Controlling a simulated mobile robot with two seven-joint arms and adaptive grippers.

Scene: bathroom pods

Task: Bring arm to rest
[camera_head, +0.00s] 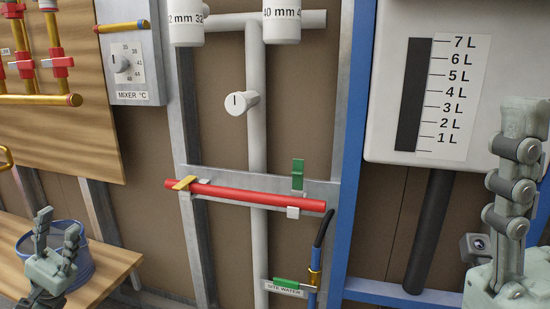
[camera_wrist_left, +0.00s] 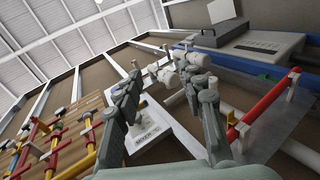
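My left gripper (camera_head: 58,223) is at the lower left of the head view, fingers pointing up and apart with nothing between them. It is in front of a blue bucket (camera_head: 84,268) and hides part of it. In the left wrist view the two fingers (camera_wrist_left: 163,82) stand wide apart, with the mixer panel seen beyond the gap. My right gripper (camera_head: 522,120) is at the right edge of the head view, pointing up in front of the white tank. Its fingers overlap from this side, so its opening is unclear.
A wooden bench (camera_head: 118,262) bears the bucket. A white tank (camera_head: 385,120) with a litre scale hangs at right, above a black pipe (camera_head: 430,230). The mixer panel (camera_head: 128,75) is upper left.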

